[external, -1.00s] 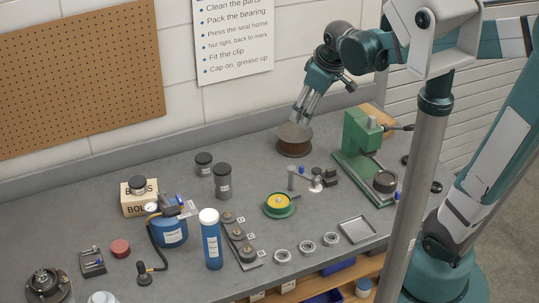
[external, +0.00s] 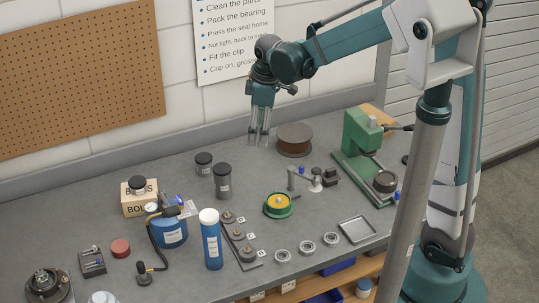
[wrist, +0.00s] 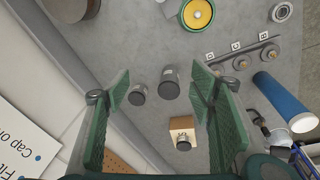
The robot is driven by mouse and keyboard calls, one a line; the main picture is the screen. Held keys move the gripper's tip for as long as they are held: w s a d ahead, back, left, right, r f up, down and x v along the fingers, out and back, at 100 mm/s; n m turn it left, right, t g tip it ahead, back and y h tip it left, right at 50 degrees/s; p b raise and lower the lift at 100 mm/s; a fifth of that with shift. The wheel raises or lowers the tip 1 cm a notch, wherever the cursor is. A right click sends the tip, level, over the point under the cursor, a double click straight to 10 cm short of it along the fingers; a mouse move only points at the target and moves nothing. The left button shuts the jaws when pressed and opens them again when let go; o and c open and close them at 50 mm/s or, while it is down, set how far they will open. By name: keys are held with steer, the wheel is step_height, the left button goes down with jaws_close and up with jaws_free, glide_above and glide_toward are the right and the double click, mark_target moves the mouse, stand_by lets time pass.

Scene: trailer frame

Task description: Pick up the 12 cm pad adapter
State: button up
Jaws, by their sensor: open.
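No object is readably marked as the 12 cm pad adapter. The near piece (external: 247,254), middle piece (external: 238,233) and far piece (external: 228,217) also show in the wrist view, where the middle one (wrist: 241,62) lies right of my fingers. My gripper (external: 259,140) is open, empty and pointing down, above the back of the bench, behind and right of the rail.
Two dark-lidded jars (external: 222,181) (external: 204,163) stand below my gripper's left side. A tall blue tube (external: 211,240) stands beside the rail. A brown drum (external: 294,139), green press (external: 361,150), yellow-green dish (external: 278,205) and metal rings (external: 307,247) lie to the right.

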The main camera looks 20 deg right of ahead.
mark_target(222, 168)
steer(key=w+a+f+n, duration=0.1)
steer(key=a+f, duration=0.2)
steer(key=f, duration=0.1)
steer(key=w+a+f+n+g+b, duration=0.1)
steer(key=w+a+f+n, duration=0.1)
steer(key=a+f, duration=0.2)
steer(key=w+a+f+n+g, duration=0.1)
steer(key=w+a+f, duration=0.1)
steer(key=f, duration=0.4)
steer(key=shift+a+f+n+h, duration=0.1)
steer(key=shift+a+n+h, duration=0.2)
steer(key=shift+a, duration=0.6)
steer(key=shift+f, duration=0.1)
steer(key=shift+f, duration=1.25)
steer(key=shift+f, duration=0.1)
steer(key=shift+a+f+b, duration=0.1)
steer(key=shift+f+b, duration=0.2)
steer(key=shift+f, duration=2.2)
steer(key=c, duration=1.5)
steer(key=shift+r, duration=0.15)
steer(key=shift+c, duration=0.2)
